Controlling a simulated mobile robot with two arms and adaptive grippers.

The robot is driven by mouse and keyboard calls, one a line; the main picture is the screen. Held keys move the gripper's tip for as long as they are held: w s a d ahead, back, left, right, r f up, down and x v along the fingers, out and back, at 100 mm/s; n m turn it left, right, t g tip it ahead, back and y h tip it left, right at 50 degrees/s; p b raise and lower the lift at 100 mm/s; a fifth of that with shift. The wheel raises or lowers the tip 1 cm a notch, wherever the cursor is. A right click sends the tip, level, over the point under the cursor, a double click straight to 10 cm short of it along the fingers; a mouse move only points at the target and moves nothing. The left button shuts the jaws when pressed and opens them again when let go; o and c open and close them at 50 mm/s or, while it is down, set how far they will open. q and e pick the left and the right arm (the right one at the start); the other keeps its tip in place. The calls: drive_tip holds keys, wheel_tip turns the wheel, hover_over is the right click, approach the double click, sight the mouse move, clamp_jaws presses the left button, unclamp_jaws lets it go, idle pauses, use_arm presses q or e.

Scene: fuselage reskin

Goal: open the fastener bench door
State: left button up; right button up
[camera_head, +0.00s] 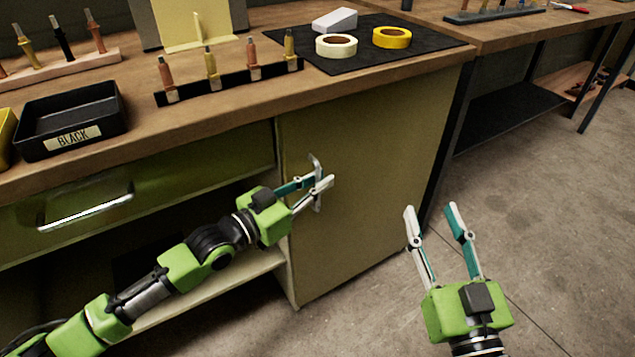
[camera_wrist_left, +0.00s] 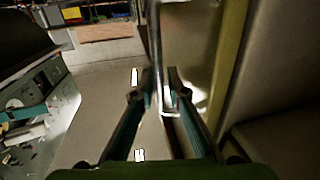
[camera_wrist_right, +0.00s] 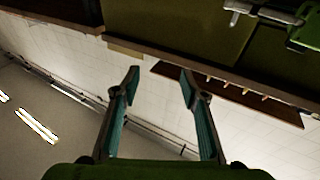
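The fastener bench door (camera_head: 375,165) is the olive panel under the right part of the bench, and it looks closed. Its metal handle (camera_head: 317,203) stands upright near the door's left edge. My left gripper (camera_head: 314,181) is at the handle. In the left wrist view the handle bar (camera_wrist_left: 154,35) runs between the nearly closed fingers (camera_wrist_left: 160,76), which look shut on it. Exact finger contact is hard to see. My right gripper (camera_head: 430,208) is open and empty, in front of and right of the door; it also shows open in the right wrist view (camera_wrist_right: 160,74).
A drawer (camera_head: 190,175) and an open shelf (camera_head: 215,285) lie left of the door. On the bench top are a black bin (camera_head: 70,115), a fastener rack (camera_head: 230,80) and a dark mat (camera_head: 350,62) with tape rolls. The floor (camera_head: 550,230) at right is clear.

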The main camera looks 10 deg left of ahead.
use_arm(q)
clamp_jaws()
